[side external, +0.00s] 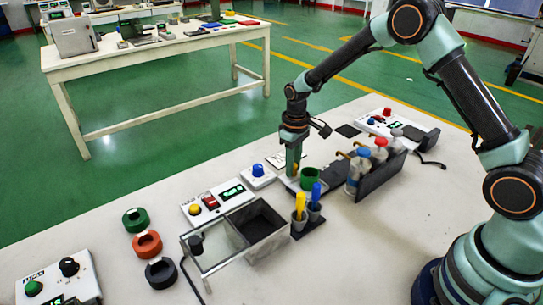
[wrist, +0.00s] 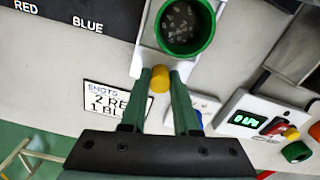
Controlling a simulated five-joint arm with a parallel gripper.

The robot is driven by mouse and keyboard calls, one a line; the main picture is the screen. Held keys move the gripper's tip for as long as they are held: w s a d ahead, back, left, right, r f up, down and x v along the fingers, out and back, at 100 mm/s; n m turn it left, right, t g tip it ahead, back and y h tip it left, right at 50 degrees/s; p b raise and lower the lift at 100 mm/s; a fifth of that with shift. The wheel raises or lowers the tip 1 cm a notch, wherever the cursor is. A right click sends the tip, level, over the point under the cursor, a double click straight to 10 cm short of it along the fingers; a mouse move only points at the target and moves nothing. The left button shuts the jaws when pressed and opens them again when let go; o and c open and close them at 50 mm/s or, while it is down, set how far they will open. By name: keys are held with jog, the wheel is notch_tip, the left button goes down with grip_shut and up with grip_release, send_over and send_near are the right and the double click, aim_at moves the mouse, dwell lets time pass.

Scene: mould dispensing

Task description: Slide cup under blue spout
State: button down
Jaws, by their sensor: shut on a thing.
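A green cup (side external: 311,178) stands upright on a pale sliding plate, left of the bottle rack. In the wrist view the cup (wrist: 185,27) is seen from above, with clear or greyish bits inside. A yellow-orange knob (wrist: 159,79) stands on the plate (wrist: 147,58) beside the cup. My gripper (wrist: 168,80) is shut on this knob; it also shows in the side view (side external: 294,170). The cup looks off to the left of that spout; the exact alignment cannot be told.
A black strip (wrist: 60,20) reads RED and BLUE. A card (wrist: 118,98) reads SHOTS, partly hidden.

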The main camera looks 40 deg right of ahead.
jog(key=d, duration=1)
jog(key=c, duration=0.7)
grip_release()
jog(key=shift+o, duration=0.2)
jog(key=shift+r, duration=0.1)
notch_tip(320, 180, up, 12)
